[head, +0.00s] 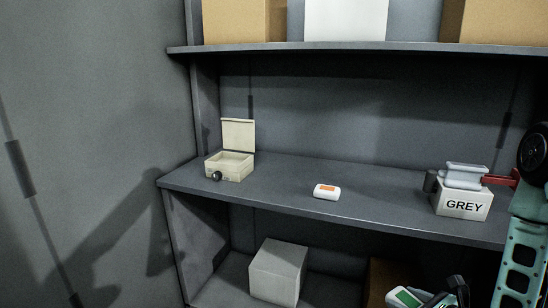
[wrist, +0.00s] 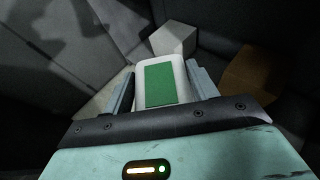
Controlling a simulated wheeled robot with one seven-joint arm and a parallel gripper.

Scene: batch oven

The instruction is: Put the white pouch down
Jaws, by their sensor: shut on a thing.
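My gripper (wrist: 161,84) is shut on a white pouch (wrist: 146,72) with a green panel, one finger on each side of it. In the head view my gripper (head: 432,299) and the held pouch (head: 404,298) show at the bottom right edge, in front of and lower than the middle shelf. The pouch's far end and underside are hidden. No surface is visibly touching it.
The middle shelf (head: 285,191) carries an open cream box (head: 229,174), a white item with an orange panel (head: 327,191) and a box marked GREY (head: 462,205). Bare shelf lies between them. A pale box (head: 277,272) stands below. Cartons (head: 245,22) stand above.

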